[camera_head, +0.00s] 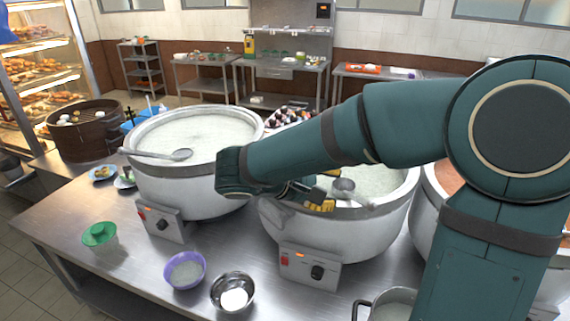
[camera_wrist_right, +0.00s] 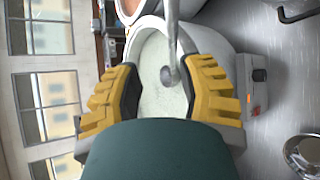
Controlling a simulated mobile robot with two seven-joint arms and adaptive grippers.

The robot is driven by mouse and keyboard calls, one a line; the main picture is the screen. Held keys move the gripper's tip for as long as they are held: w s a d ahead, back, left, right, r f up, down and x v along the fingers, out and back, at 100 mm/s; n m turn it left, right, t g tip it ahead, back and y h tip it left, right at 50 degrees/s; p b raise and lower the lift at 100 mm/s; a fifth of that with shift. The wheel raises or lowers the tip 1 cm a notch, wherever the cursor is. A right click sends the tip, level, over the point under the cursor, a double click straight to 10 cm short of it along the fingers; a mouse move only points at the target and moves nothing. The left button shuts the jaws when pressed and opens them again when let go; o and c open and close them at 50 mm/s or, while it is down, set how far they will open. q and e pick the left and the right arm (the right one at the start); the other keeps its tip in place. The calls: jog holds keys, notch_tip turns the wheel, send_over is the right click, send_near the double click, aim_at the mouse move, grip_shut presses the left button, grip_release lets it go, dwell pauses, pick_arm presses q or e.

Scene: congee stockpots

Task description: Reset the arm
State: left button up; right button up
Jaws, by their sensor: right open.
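My right arm reaches in from the right side of the head view and bends back across the middle pot (camera_head: 340,240). My right gripper (camera_head: 325,190), with yellow and black fingers, is above that pot and partly hidden by my own arm. In the wrist view the right gripper (camera_wrist_right: 162,78) is open, its two fingers apart. A metal ladle (camera_head: 344,186) lies in the middle pot's white congee. It shows between the fingers in the wrist view (camera_wrist_right: 168,74), and I cannot tell if they touch it. My left gripper is not in view.
A left pot (camera_head: 185,185) of congee has a ladle (camera_head: 180,155) across its rim. A pot of reddish food (camera_head: 440,185) stands at right. A green bowl (camera_head: 98,234), a purple bowl (camera_head: 185,270) and a metal bowl (camera_head: 232,292) sit on the steel counter (camera_head: 130,275).

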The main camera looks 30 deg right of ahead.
jog(key=s+a+f+m+t+y+b, duration=0.1)
jog(key=a+f+y, duration=0.4)
jog(key=f, duration=1)
jog(key=s+a+f+m+t+y+b, duration=0.1)
jog(key=a+f+m+y+b, duration=0.1)
jog(key=a+f+y, duration=0.4)
jog(key=s+a+f+m+t+y+b, duration=0.1)
jog(key=a+f+y, duration=0.4)
jog(key=a+f, duration=0.8)
notch_tip(320, 180, down, 12)
jog(key=shift+a+r+m+t+b, duration=0.15)
jog(key=shift+m+t+b, duration=0.15)
jog(key=shift+m+b, duration=0.45)
